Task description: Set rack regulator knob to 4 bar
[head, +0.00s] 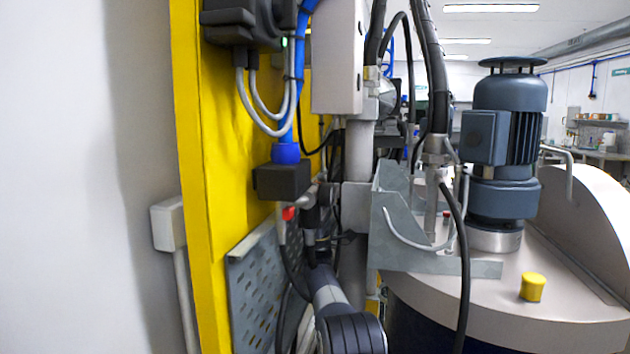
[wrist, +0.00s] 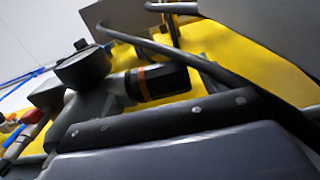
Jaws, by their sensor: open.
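In the wrist view the regulator knob (wrist: 168,80) is a black cylinder with an orange ring at its left end. It lies sideways on a dark regulator body, with a round black gauge (wrist: 85,66) to its left. The gauge is seen edge-on, so its reading is hidden. My gripper (head: 318,242) is small and dark in the head view, at the end of my arm, just below the dark fittings on the rack. It is open and empty. Its grey housing fills the bottom of the wrist view, below the knob; its fingertips cannot be made out there.
The yellow rack post (head: 205,180) stands left of my arm, with a perforated grey plate (head: 255,285) behind. A black box (head: 282,181) with a blue hose hangs above. A grey metal bracket (head: 430,262) and the drum with its motor (head: 505,140) are to the right. Loose cables hang close by.

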